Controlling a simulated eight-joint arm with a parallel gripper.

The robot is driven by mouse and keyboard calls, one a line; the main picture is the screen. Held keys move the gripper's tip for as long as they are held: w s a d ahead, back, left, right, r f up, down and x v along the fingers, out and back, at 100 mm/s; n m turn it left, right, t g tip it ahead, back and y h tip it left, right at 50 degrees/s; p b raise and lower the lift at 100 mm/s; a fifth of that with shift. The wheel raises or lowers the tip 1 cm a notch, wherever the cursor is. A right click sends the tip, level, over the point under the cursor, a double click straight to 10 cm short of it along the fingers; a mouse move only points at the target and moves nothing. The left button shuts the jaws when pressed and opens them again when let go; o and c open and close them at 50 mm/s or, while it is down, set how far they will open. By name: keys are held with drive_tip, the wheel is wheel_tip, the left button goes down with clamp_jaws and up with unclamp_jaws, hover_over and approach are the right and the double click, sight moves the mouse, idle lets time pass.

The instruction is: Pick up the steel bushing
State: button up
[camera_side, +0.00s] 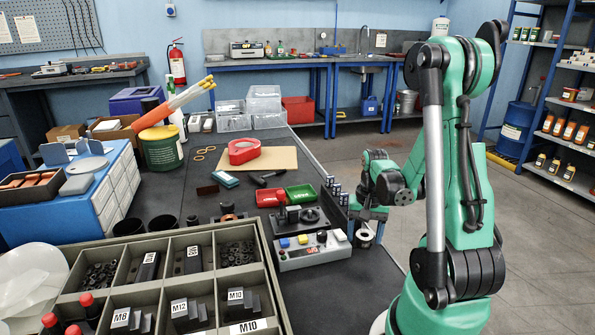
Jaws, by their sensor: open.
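A small, pale metallic ring with a dark centre (365,237), which looks like the steel bushing, is near the right edge of the dark bench. It is small in the picture, so its details are hard to make out. My gripper (367,221) is open and points down just above the ring. I cannot tell whether the fingertips are beside it or still above it. The fingers partly hide the ring's upper side.
A grey control box (313,254) with coloured buttons lies left of my gripper. A compartmented parts bin (262,262) fills the front left. The bench's right edge is close.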

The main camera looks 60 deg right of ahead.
drive_tip(key=shift+f, duration=0.25)
clamp_jaws()
drive_tip(key=shift+r, duration=0.15)
wheel_tip(320, 180, up, 20)
idle(0.8)
